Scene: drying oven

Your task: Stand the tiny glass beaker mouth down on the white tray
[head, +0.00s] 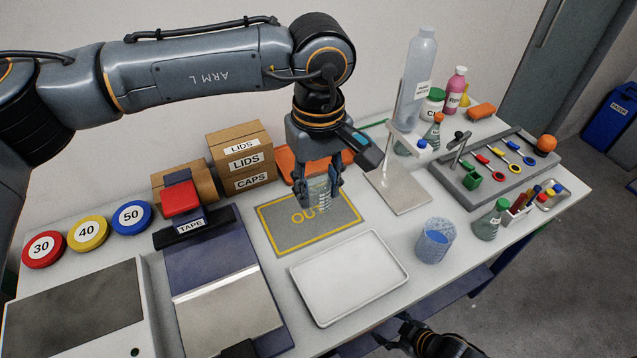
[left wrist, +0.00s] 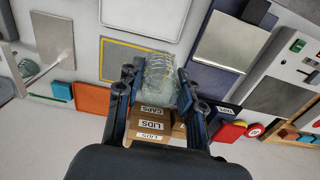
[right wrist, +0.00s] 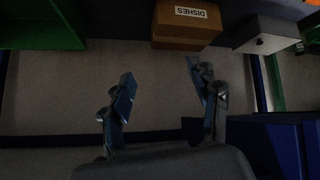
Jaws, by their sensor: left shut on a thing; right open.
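The tiny glass beaker (head: 319,187) is clear with markings and sits between the fingers of my left gripper (head: 318,196). In the left wrist view the beaker (left wrist: 160,78) shows between both fingers of the left gripper (left wrist: 156,85), which is shut on it. It is over the grey OUT mat; I cannot tell for sure which way its mouth points. The white tray (head: 350,278) lies empty in front of the mat, and shows at the top of the left wrist view (left wrist: 140,12). My right gripper (right wrist: 165,90) is open and empty, low by the table's front edge.
The grey OUT mat (head: 290,236) has a yellow border. A blue cup (head: 435,240) stands right of the tray. A stand with a bottle (head: 415,80) is behind. A DISHES box (right wrist: 187,25) shows under the table.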

